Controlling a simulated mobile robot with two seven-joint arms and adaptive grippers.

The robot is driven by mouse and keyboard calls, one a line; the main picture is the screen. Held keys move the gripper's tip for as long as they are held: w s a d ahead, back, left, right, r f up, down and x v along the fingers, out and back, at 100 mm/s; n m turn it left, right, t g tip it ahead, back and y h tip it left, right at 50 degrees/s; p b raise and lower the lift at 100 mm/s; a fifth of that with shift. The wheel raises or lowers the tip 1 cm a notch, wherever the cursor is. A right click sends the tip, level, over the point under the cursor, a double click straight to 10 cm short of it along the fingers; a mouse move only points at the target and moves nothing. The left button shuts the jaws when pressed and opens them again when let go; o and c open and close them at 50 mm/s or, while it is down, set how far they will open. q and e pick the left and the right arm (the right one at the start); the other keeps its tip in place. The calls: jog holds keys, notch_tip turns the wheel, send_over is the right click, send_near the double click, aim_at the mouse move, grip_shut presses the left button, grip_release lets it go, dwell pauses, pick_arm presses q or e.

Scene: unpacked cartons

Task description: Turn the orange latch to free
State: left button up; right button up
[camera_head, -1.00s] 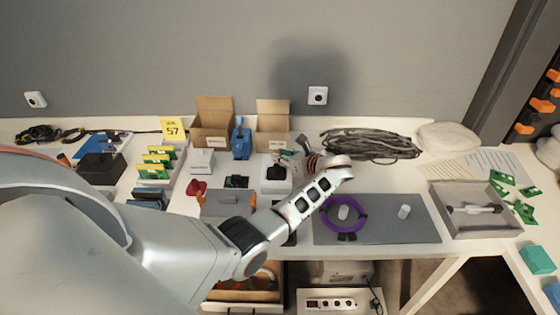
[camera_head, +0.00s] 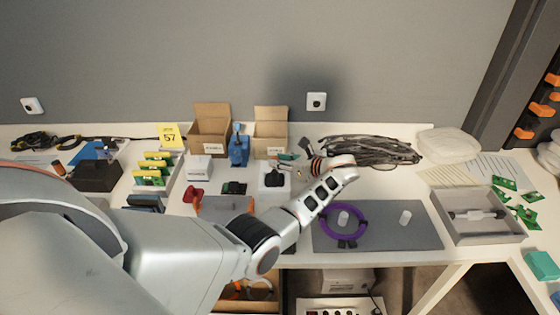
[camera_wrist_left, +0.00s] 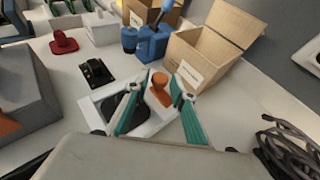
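In the left wrist view an orange knob-like piece (camera_wrist_left: 160,90) stands on a white block between my left gripper's fingers (camera_wrist_left: 155,84). The two teal fingers are apart, one on each side of it. I cannot tell whether either finger touches it. In the head view my left gripper (camera_head: 297,158) is over the white block with a black top (camera_head: 273,187), and the knob is not clear there. Orange parts (camera_head: 197,203) also show at the sides of a grey box (camera_head: 224,206). My right gripper is not in view.
Two open cartons (camera_head: 210,138) and a blue device (camera_head: 239,150) stand behind the gripper. A red button-like object (camera_head: 192,193) is left of it. A black cable coil (camera_head: 368,150) lies right. A grey mat (camera_head: 405,235) holds a purple ring (camera_head: 343,207).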

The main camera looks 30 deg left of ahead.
pick_arm(q)
jog(key=v, duration=0.7)
jog(key=shift+d, duration=0.25)
jog(key=shift+r, duration=0.1)
jog(key=shift+s, duration=0.1)
